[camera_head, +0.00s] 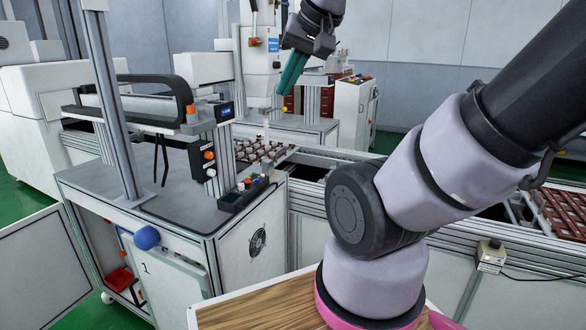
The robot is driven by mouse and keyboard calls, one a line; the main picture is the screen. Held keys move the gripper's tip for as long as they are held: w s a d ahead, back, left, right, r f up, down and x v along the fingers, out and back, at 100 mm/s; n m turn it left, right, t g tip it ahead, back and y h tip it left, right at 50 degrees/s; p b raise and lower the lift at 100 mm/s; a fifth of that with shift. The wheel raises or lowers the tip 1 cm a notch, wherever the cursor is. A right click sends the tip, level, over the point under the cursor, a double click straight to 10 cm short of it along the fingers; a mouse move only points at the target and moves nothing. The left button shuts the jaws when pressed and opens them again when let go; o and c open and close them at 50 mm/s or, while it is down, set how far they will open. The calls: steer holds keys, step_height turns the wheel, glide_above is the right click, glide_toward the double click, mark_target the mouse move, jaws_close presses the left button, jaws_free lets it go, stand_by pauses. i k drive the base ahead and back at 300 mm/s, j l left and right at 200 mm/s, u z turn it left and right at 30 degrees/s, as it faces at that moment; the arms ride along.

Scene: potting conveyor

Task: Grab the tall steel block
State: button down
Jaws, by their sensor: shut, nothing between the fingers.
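I cannot make out a tall steel block anywhere in this view. My gripper (286,86) is at the upper middle, at the end of my raised arm. Its teal fingers point down and slightly left. They are together with nothing between them. In the picture the fingers are just right of the white dispensing head of the machine; I cannot tell how far apart in depth they are. My arm hides part of the right side of the conveyor.
A grey-topped workstation (95,183) with an aluminium post (112,110) and black guide arm stands at left. The conveyor (320,160) holds several reddish-brown trays (556,213). Green floor shows at lower left.

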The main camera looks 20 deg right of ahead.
mark_target(267, 166)
steer(key=z, duration=0.35)
steer(key=i+l+u, duration=0.2)
steer(key=l+u, duration=0.15)
steer(key=i+l+u, duration=0.1)
steer(key=l+u, duration=0.2)
steer(key=l, duration=0.15)
steer(key=i+l+u, duration=0.1)
steer(key=l+u, duration=0.25)
steer(key=l, duration=0.1)
